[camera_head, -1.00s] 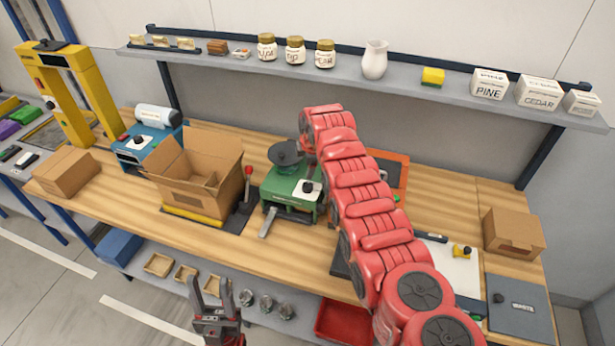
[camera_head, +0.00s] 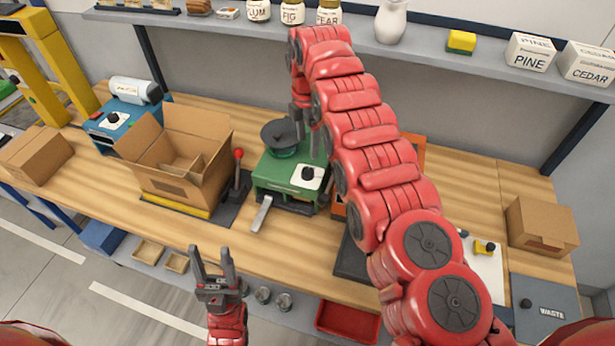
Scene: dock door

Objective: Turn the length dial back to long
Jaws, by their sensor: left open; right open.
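A blue machine (camera_head: 125,122) with a white roll on top stands at the back left. A black knob (camera_head: 113,118) sits on a white plate on its front. A green machine (camera_head: 283,178) with a dark round top has another black knob (camera_head: 308,173) on a white plate. The markings are too small to read, so I cannot tell which knob is the length dial or where it points. My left gripper (camera_head: 211,262) is open and empty, in front of the bench. My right gripper (camera_head: 302,128) points down beside the green machine's round top, partly hidden by my arm; it is open.
An open cardboard box (camera_head: 165,185) and a red-tipped lever (camera_head: 237,172) stand between the two machines. A closed box (camera_head: 38,155) lies at the left. My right arm covers the bench's middle right. A shelf (camera_head: 440,62) with jars overhangs the back.

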